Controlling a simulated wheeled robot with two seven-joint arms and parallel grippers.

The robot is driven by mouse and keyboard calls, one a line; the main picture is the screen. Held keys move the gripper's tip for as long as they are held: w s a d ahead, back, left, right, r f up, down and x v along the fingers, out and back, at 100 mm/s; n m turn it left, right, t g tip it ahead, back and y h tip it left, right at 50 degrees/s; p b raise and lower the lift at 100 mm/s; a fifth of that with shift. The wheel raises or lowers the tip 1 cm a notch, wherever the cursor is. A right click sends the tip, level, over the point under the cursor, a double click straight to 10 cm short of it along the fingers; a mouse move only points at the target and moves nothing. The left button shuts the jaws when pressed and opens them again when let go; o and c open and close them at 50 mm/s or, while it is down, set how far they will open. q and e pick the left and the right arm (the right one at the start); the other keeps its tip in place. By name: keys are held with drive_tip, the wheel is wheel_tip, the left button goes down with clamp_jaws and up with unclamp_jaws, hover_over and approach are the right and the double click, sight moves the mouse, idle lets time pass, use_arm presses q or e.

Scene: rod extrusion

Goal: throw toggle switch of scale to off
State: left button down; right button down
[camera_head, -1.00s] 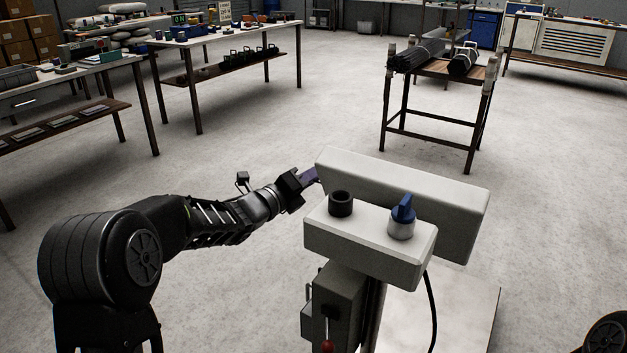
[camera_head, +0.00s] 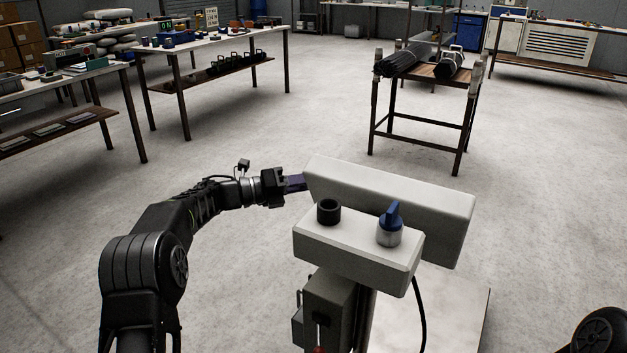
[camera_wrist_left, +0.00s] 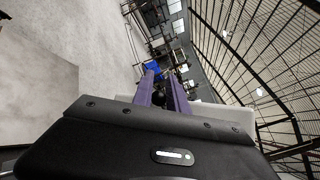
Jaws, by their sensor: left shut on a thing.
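The scale's light grey head (camera_head: 395,205) is a long housing seen from above and behind. In front of it is a lower box (camera_head: 350,250) with a black round knob (camera_head: 328,211) and a blue-handled rotary knob (camera_head: 388,228). My left gripper (camera_head: 297,182) has purple fingers and points right at the left end of the head, its tips partly hidden there. The left wrist view shows the two fingers (camera_wrist_left: 163,92) with a narrow gap. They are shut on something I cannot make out. No toggle switch is clearly visible. My right gripper is out of view.
A grey box (camera_head: 327,305) with a red-tipped lever is below the scale's box, and a black cable hangs at its right. A pale platform (camera_head: 455,315) lies lower right. Worktables (camera_head: 215,40) stand at the back left, a small rod table (camera_head: 425,75) behind. The floor between is clear.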

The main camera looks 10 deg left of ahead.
use_arm(q)
drive_tip(key=shift+f, duration=0.35)
drive_tip(key=c, duration=1.5)
unclamp_jaws()
drive_tip(key=shift+c, duration=0.2)
drive_tip(key=shift+o, duration=0.9)
drive_tip(key=shift+r, duration=0.15)
drive_tip(key=v, duration=0.7)
drive_tip(key=shift+s+a, duration=0.2)
drive_tip(key=shift+a, duration=0.1)
